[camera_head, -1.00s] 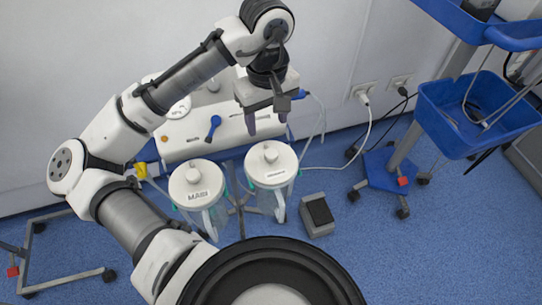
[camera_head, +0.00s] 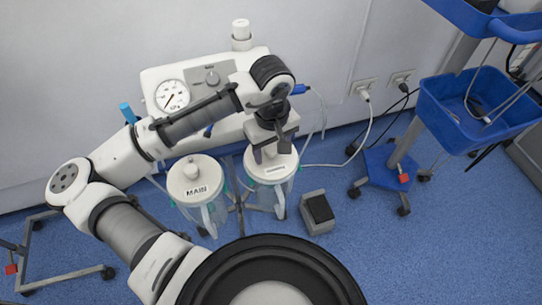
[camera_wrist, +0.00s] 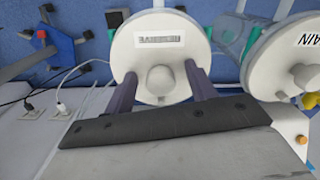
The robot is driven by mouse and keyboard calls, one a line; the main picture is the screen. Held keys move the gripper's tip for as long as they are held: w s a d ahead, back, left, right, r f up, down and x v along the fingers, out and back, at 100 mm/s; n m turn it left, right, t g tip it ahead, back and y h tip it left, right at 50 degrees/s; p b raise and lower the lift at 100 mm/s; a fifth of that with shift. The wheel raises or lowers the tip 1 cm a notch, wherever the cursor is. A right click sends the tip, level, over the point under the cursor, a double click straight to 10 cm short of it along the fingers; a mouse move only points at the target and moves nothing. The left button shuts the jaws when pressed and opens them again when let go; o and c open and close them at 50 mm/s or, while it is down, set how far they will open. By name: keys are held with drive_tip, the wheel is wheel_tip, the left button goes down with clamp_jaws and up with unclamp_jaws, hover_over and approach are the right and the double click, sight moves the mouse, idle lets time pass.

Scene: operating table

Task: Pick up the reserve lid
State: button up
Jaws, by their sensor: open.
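The reserve lid (camera_head: 280,172) is a round white lid with a small label, on the right-hand clear canister. In the wrist view the lid (camera_wrist: 150,52) fills the upper middle, with its round knob (camera_wrist: 160,80) near the centre. My gripper (camera_head: 272,153) is open and empty over this lid, pointing down, and hides the knob in the head view. In the wrist view its two dark fingers (camera_wrist: 160,72) stand one on each side of the knob, apart from it. I cannot tell their exact height over the lid.
The lid marked MAIN (camera_head: 194,178) sits on the canister just left. The white suction unit with a gauge (camera_head: 173,96) stands behind, against the wall. A grey pedal (camera_head: 318,210) lies on the floor at right. A trolley with a blue bin (camera_head: 470,118) stands further right.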

drive_tip(key=shift+c, duration=0.4)
drive_tip(key=c, duration=1)
drive_tip(key=shift+r, duration=0.15)
drive_tip(key=shift+c, duration=0.2)
